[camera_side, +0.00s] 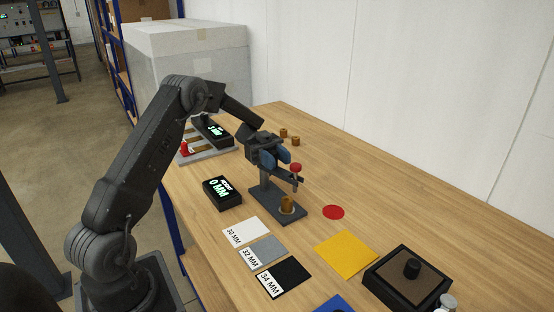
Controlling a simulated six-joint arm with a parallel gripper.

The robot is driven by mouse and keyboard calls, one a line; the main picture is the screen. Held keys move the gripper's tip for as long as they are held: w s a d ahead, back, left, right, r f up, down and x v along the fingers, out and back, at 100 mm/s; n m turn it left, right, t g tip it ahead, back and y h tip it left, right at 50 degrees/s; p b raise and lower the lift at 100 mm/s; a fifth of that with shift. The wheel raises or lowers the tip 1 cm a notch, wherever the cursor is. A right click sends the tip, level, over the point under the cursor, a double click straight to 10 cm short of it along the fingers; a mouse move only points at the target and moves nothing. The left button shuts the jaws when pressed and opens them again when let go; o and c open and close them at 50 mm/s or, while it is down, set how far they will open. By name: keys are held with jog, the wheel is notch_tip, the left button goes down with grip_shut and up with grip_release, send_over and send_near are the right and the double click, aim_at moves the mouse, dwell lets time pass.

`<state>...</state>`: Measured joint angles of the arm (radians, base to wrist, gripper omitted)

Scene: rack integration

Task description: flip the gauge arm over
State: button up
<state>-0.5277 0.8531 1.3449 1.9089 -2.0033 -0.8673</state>
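The height gauge stands on a dark base plate (292,214) near the middle of the table. Its gauge arm (287,178) reaches out from the post to the right, with a red knob (295,167) at its end above a brass cylinder (287,204) on the plate. My gripper (275,158), with blue fingers, is at the top of the gauge post, close to the arm's left end. The view does not show whether the fingers touch the arm or how wide they are apart. A black display (222,192) beside the gauge reads 0 MM.
White, grey and black cards (284,278) marked 30, 32 and 34 MM lie in front. A red disc (333,212), a yellow sheet (346,254) and a black box (408,279) are right. Brass cylinders (290,136) and another display (212,130) stand behind.

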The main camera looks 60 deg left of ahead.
jog(key=shift+o, duration=0.9)
